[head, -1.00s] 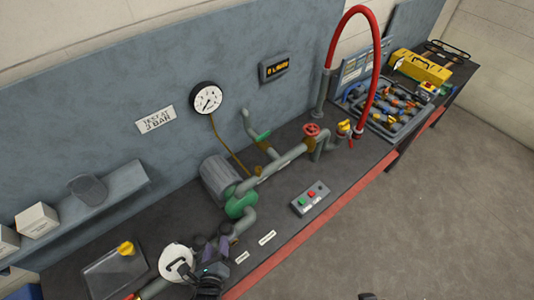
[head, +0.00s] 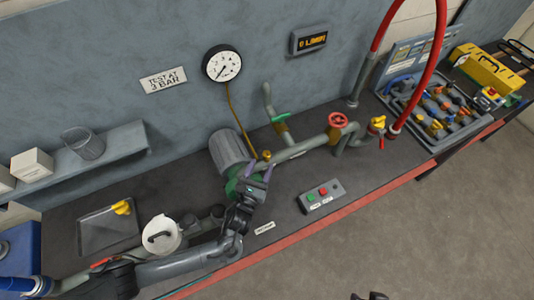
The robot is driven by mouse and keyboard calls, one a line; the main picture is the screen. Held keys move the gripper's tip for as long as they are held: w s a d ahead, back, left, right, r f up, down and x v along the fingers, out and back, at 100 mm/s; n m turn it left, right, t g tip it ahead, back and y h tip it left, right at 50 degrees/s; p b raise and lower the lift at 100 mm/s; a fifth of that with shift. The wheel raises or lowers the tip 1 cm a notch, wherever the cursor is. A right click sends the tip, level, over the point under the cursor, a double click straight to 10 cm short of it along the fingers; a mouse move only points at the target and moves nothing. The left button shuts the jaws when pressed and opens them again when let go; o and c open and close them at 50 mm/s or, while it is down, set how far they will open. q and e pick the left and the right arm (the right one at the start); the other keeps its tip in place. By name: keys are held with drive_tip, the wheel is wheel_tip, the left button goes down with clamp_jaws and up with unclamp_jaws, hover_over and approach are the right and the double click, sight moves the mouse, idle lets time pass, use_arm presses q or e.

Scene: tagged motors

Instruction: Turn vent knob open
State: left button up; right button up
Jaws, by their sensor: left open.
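My left gripper (head: 259,172) is open, with its two purple-grey fingers over the green pump body (head: 233,186) on the bench. A small brass-yellow knob (head: 266,155) sits on the grey pipe just beyond the fingertips, at the foot of the gauge line. The fingers appear close to it but not around it. No label marks which part is the vent knob. A green lever (head: 280,118), a red handwheel (head: 338,120) and a yellow valve handle (head: 377,122) also sit on the pipework. The gripper and forearm hide part of the pump.
A button box (head: 320,196) stands right of the gripper. A pressure gauge (head: 221,63) and a lit display (head: 309,40) are on the wall. A white lidded pot (head: 161,236) and a tray (head: 105,238) are at left. A red hose (head: 438,65) arches at right.

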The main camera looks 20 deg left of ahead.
sight(266, 158)
use_arm(q)
drive_tip(key=w, duration=0.6)
drive_tip(key=shift+w, duration=0.25)
drive_tip(key=c, duration=0.9)
